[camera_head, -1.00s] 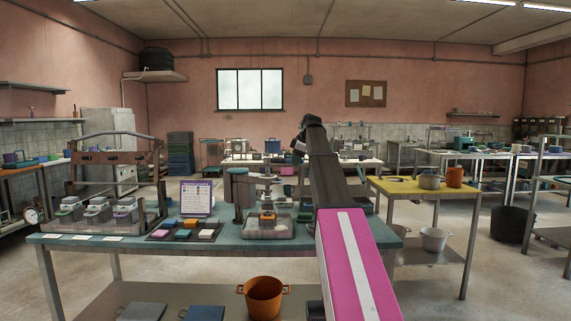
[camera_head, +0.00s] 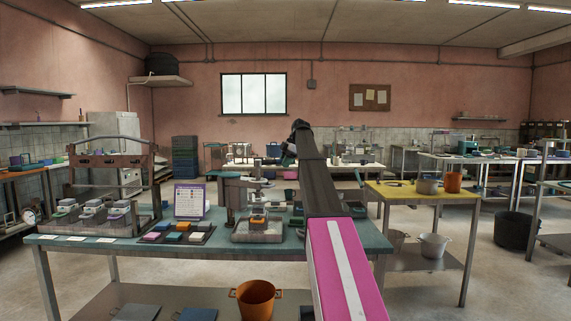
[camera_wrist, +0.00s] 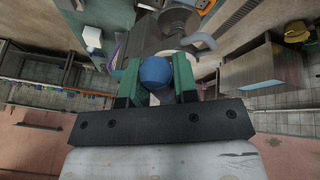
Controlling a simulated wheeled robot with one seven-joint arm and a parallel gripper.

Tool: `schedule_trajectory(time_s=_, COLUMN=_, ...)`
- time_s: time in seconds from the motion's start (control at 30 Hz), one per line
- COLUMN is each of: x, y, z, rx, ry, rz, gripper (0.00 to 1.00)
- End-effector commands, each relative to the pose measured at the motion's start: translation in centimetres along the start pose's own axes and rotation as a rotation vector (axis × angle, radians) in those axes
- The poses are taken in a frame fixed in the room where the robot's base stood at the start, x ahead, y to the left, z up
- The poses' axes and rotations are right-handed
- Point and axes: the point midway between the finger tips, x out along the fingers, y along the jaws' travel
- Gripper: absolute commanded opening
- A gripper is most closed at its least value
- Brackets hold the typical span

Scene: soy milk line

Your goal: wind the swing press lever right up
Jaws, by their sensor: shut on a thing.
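The swing press (camera_head: 232,190) stands on the teal-topped table, left of my arm in the head view. An orange block (camera_head: 258,220) is in its clear tray, below the press head. My gripper (camera_head: 286,160) is above and right of the press. In the wrist view, its green fingers (camera_wrist: 157,80) are shut on a round blue knob (camera_wrist: 156,71), apparently the lever's end. Grey round press parts (camera_wrist: 168,28) show beyond the knob. The lever's shaft is mostly hidden, so I cannot tell its exact angle.
On the teal table (camera_head: 95,250), a rack (camera_head: 110,160) stands left, and a dark tray (camera_head: 208,238) holds coloured blocks beside the press. A purple-framed sign (camera_head: 190,201) stands behind that tray. A yellow-topped table (camera_head: 400,192) stands right. An orange pot (camera_head: 255,299) is on the lower shelf.

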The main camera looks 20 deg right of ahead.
Motion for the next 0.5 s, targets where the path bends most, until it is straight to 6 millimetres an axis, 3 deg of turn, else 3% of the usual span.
schedule_trajectory(time_s=0.4, x=0.50, y=-0.28, z=0.01, rx=-0.012, ry=0.002, rz=-0.012, gripper=0.00)
schedule_trajectory(time_s=0.43, x=0.50, y=-0.29, z=0.01, rx=-0.012, ry=0.002, rz=-0.012, gripper=0.34)
schedule_trajectory(time_s=0.5, x=0.43, y=-0.25, z=0.00, rx=-0.012, ry=0.002, rz=-0.010, gripper=0.52)
